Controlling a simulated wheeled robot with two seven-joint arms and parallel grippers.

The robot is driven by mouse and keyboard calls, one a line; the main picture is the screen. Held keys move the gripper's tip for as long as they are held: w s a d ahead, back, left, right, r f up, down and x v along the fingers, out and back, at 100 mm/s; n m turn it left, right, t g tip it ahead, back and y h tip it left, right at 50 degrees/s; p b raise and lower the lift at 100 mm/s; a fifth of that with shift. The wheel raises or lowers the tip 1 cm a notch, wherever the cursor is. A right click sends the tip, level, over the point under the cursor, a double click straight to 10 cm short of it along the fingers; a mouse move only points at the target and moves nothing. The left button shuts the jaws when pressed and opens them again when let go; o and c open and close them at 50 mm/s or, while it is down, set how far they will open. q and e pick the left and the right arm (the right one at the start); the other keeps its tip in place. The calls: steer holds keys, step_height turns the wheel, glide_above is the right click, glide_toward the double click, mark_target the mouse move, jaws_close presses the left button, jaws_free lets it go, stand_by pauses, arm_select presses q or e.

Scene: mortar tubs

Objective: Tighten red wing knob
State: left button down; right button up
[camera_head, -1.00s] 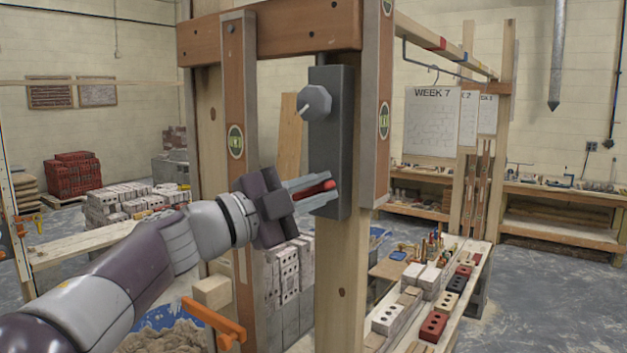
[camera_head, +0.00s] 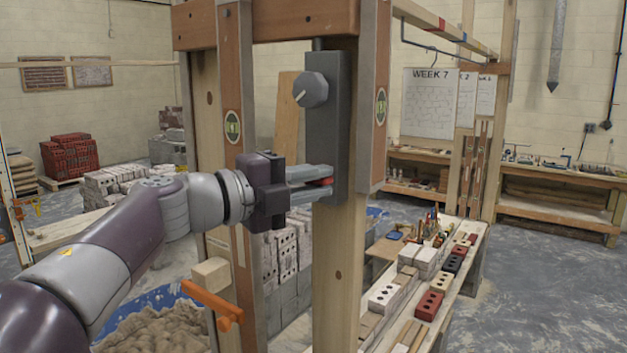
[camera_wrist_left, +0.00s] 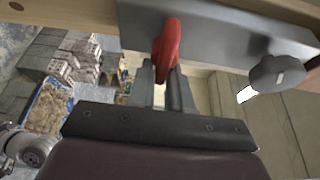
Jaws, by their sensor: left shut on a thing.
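The red wing knob (camera_wrist_left: 168,48) sticks out from the lower part of a dark grey box (camera_head: 326,120) fixed on a wooden post. My left gripper (camera_head: 326,184) is shut on the knob, with its fingers on either side of it. In the head view only a little red (camera_head: 326,182) shows between the fingers. In the left wrist view the gripper (camera_wrist_left: 168,72) has its fingertips at the knob's wing. A grey round knob with a white pointer (camera_head: 311,90) is higher on the same box. My right gripper is not in view.
Wooden posts and a top beam (camera_head: 265,28) frame the box. An orange clamp (camera_head: 212,302) sits low on the left. A bench with bricks (camera_head: 432,304) stands at the right, and stacked grey blocks (camera_head: 283,255) stand behind the post.

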arm_select(q)
steer(key=c, duration=1.2)
jaws_free()
steer(key=shift+w, duration=0.1)
steer(key=shift+o, duration=0.4)
steer(key=shift+w+a+f, duration=0.1)
steer(key=shift+w+a, duration=0.05)
steer(key=shift+w, duration=0.1)
steer(key=b+v, duration=0.5)
steer(key=v, duration=0.7)
steer(key=shift+a, duration=0.35)
